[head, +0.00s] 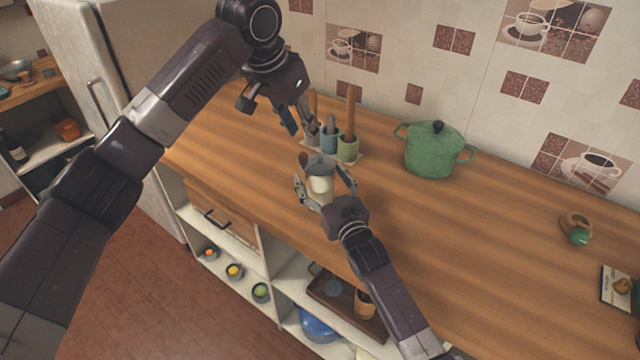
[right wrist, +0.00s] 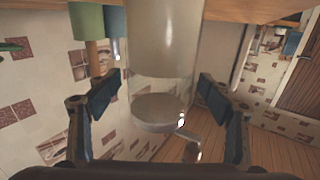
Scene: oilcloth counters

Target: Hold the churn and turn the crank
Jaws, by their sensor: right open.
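The churn (head: 320,184), a clear jar with pale contents and a grey lid, stands upright on the wooden counter. Its crank (head: 303,158) with a brown knob is at the lid's left side. My right gripper (head: 324,183) is open around the churn, one finger on each side. In the right wrist view the churn (right wrist: 163,45) appears upside down between the spread fingers, with gaps on both sides; its crank (right wrist: 188,138) shows low in that picture. My left gripper (head: 298,127) hangs above and behind the churn, apart from it; its finger opening is unclear.
A holder with coloured cups (head: 347,148) and upright wooden handles stands close behind the churn. A green pot (head: 432,150) is to the right. Open shelves lie below the front edge; a fridge stands left.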

